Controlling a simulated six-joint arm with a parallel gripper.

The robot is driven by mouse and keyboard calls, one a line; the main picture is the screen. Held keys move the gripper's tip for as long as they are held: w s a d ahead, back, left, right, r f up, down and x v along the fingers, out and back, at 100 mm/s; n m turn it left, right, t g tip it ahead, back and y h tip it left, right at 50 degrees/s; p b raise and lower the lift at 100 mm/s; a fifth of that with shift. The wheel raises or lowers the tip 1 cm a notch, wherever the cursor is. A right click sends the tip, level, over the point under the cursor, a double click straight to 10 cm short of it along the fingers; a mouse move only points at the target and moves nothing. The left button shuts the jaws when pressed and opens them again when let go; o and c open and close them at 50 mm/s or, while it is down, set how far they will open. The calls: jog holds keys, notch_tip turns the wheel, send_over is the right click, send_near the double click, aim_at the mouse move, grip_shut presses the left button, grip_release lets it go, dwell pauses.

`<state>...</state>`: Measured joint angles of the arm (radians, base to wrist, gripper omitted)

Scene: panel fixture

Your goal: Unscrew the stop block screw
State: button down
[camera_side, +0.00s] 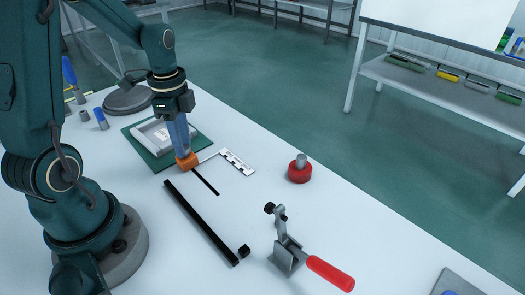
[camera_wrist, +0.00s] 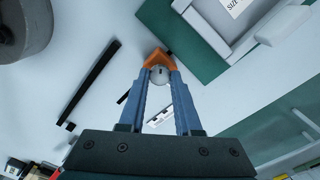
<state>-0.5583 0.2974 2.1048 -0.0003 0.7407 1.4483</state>
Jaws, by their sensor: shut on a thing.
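My gripper (camera_side: 183,151) points down at an orange block (camera_side: 187,162) on the white table. In the wrist view, my blue fingers (camera_wrist: 159,76) are shut on a round grey screw head (camera_wrist: 159,74). The orange block (camera_wrist: 156,58) shows just beyond the fingertips and seems to lie right under the screw. In the side view, the fingers hide the screw. How far the screw sits in the block cannot be seen.
A green mat (camera_side: 139,148) with a pale tray lies behind the block. A scale strip (camera_side: 237,161), a long black bar (camera_side: 200,222), a small black block (camera_side: 244,251), a red round part (camera_side: 299,173) and a red-handled clamp (camera_side: 330,274) are on the table.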

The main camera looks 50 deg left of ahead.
jog(key=n, duration=0.4)
jog(key=shift+n, duration=0.3)
jog(key=n, duration=0.4)
jog(key=shift+n, duration=0.3)
jog(key=n, duration=0.4)
jog(key=shift+n, duration=0.3)
jog(key=n, duration=0.3)
jog(key=shift+w+n, duration=0.1)
jog(key=shift+n, duration=0.2)
jog(key=n, duration=0.3)
jog(key=shift+n, duration=0.3)
jog(key=n, duration=0.3)
jog(key=shift+n, duration=0.3)
jog(key=n, duration=0.6)
jog(key=shift+a, duration=0.1)
jog(key=shift+n, duration=0.3)
